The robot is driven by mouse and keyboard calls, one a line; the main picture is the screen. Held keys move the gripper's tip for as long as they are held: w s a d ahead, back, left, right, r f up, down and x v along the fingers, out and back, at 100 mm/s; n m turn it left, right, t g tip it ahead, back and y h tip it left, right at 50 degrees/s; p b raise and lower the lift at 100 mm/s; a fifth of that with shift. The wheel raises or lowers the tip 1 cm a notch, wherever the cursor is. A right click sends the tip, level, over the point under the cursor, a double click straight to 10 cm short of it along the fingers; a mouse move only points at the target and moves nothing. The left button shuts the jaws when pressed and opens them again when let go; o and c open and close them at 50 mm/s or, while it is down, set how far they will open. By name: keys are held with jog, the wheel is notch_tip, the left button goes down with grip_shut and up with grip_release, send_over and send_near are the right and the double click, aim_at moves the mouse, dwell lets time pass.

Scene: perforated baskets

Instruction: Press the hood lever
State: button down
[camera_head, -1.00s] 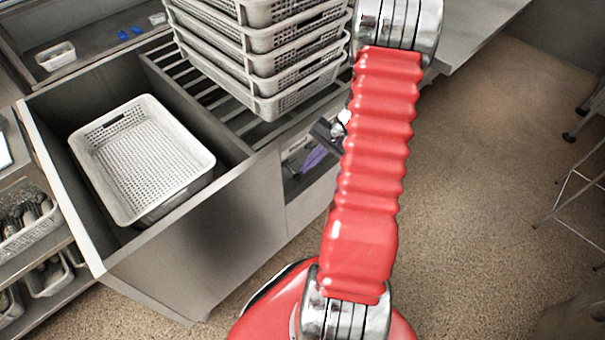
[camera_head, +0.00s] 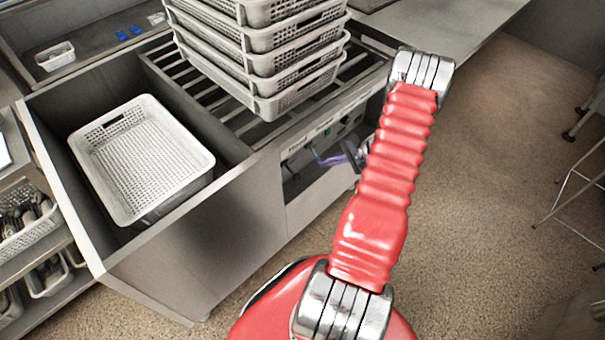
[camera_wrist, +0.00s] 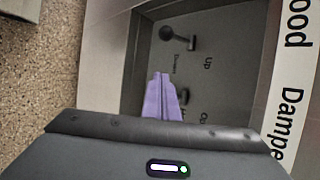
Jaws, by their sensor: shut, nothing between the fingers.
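The hood lever, a dark stalk with a round knob (camera_wrist: 168,33), sits in a grey recessed panel near the word "UP" in the wrist view. My gripper's purple fingers (camera_wrist: 160,80) are shut and empty, pointing into the recess below that knob in the picture, apart from it. A second dark knob (camera_wrist: 184,95) is partly hidden beside the fingers; I cannot tell whether they touch it. In the head view my gripper (camera_head: 323,160) is at the recess (camera_head: 293,165) in the counter's front. The levers are too small to tell apart there.
Stacked white perforated baskets (camera_head: 268,107) stand on the slatted counter above the recess. One white basket (camera_head: 188,185) sits in the sink-like bin (camera_head: 105,255) at left. The recess's frame (camera_wrist: 103,60) borders the panel closely. The floor (camera_head: 480,200) at right is clear near my arm.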

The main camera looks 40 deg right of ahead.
aim_at(291, 171)
jog(key=x, duration=0.9)
jog(key=shift+w+a+f, duration=0.25)
jog(key=shift+a, duration=0.2)
jog(key=shift+s+a+r, duration=0.45)
jog(key=shift+a, duration=0.2)
jog(key=shift+s+a+r, duration=0.4)
jog(key=shift+s+a, duration=0.05)
jog(key=shift+a, duration=0.25)
